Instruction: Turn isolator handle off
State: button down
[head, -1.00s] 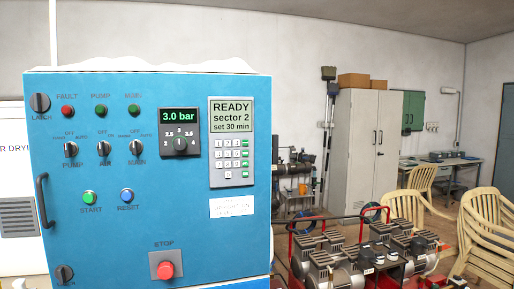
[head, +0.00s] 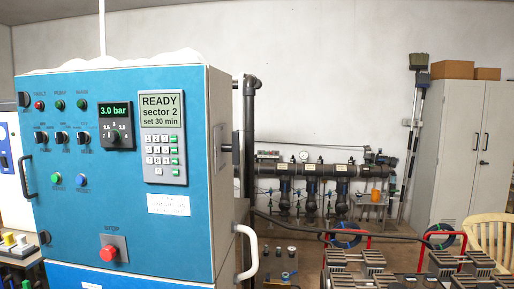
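The blue control cabinet (head: 200,235) stands at the left, its front and now its grey right side in view. A small grey fitting with a dark projecting part (head: 226,149) sits on that right side, seen almost edge-on. It may be the isolator handle, but its position cannot be read. The front carries several small black rotary switches (head: 61,138), a pressure dial (head: 116,136) and a red stop button (head: 108,253). My gripper is not in view.
A pale curved bar (head: 246,250) stands out at the cabinet's lower right side. A pipe manifold (head: 312,170) runs along the back wall. Pump machinery with red frames (head: 420,262) fills the lower right. A grey locker (head: 455,150) stands behind.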

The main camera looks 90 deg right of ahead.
aim_at(235, 148)
jog(key=k, duration=1)
jog(key=z, duration=2.25)
jog(key=i, duration=1)
jog(key=u, duration=0.9)
jog(key=k, duration=0.35)
jog(key=z, duration=0.7)
